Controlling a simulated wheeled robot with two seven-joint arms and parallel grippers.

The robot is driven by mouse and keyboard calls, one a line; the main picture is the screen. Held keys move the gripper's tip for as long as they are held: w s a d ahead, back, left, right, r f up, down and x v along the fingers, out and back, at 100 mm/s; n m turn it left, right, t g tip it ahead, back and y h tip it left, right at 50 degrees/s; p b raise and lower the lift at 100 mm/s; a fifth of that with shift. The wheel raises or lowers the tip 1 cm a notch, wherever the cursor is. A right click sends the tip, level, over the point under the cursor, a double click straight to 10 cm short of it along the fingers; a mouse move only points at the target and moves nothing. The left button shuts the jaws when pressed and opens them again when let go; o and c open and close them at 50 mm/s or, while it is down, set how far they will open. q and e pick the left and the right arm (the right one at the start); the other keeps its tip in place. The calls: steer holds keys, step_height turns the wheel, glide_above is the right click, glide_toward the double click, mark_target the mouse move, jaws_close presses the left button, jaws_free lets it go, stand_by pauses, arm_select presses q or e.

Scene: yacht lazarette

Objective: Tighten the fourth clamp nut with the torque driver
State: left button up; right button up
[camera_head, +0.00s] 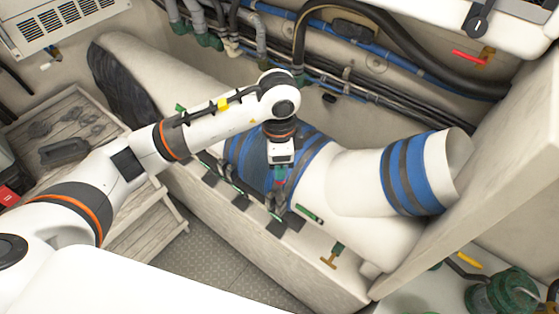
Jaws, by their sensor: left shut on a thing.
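My left gripper (280,168) points down over the front of the blue-wrapped middle of a large white pipe (345,180). It is shut on a small, slim tool with red and green parts, which I take as the torque driver (278,183); its tip reaches down toward the clamp hardware (272,212) along the pipe's front lower side. Dark and green clamp pieces (240,200) stand in a row there. I cannot tell whether the tip touches a nut, and the single nuts are too small to make out. My right gripper is not in view.
Hoses and cables (385,95) run along the wall behind the pipe. A second blue-and-black band (412,172) wraps the pipe's right end. A green bar (308,214) and a T-handled tool (332,256) lie at the front. A wooden tray (105,108) stands at left.

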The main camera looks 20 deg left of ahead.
arm_select(q)
steer(key=shift+f+b, duration=0.7)
steer(key=shift+f, duration=0.3)
steer(key=shift+m+b, duration=0.8)
steer(key=shift+m, duration=1.1)
steer(key=shift+b, duration=0.3)
steer(key=shift+m+b, duration=0.8)
steer(key=shift+m, duration=1.1)
